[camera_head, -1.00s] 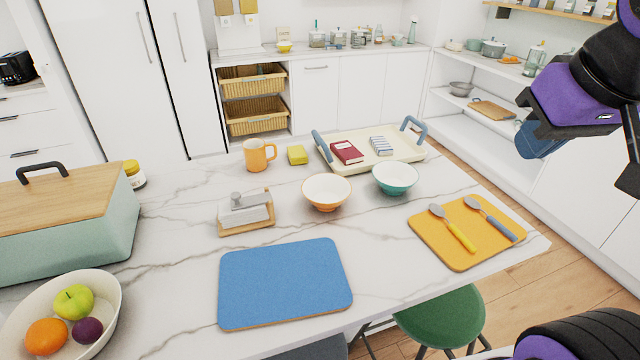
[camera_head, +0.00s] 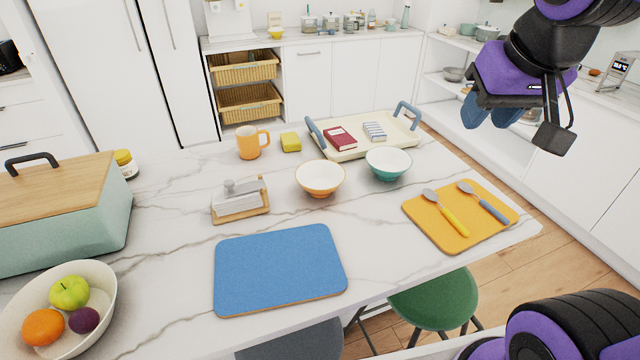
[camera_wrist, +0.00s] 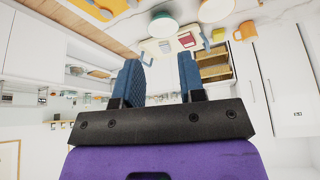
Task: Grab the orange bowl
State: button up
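The orange bowl (camera_head: 320,179), white inside with an orange outer side, stands upright on the marble counter, left of the teal bowl (camera_head: 388,163). In the wrist view, turned upside down, the orange bowl (camera_wrist: 215,10) is cut off by the top edge, beside the teal bowl (camera_wrist: 163,27). My gripper (camera_head: 492,108) is raised at the upper right, beyond the counter's right end and well apart from both bowls. In the wrist view its two blue fingers (camera_wrist: 160,62) stand apart with nothing between them.
A cream tray (camera_head: 350,152) with blue handles and small boxes stands behind the bowls. A butter dish (camera_head: 240,200), blue mat (camera_head: 280,268), orange mug (camera_head: 250,143) and yellow board with spoons (camera_head: 430,225) surround them. Bare marble lies in front of the bowls.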

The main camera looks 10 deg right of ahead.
jog(key=w+a+f+m, duration=0.1)
jog(key=w+f, duration=0.3)
jog(key=w, duration=0.3)
jog(key=m+y, duration=0.5)
jog(key=m, duration=0.3)
send_near(335, 187)
jog(key=w+d+f, duration=0.1)
jog(key=w+f, duration=0.1)
jog(key=w, duration=0.1)
jog(key=shift+g+h, duration=0.3)
jog(key=x, duration=0.5)
jog(key=shift+a+x, duration=0.15)
jog(key=shift+x, duration=1.15)
jog(key=shift+a+x, duration=0.15)
jog(key=shift+x, duration=1.1)
jog(key=shift+r, duration=0.15)
jog(key=shift+c, duration=0.2)
grip_shut()
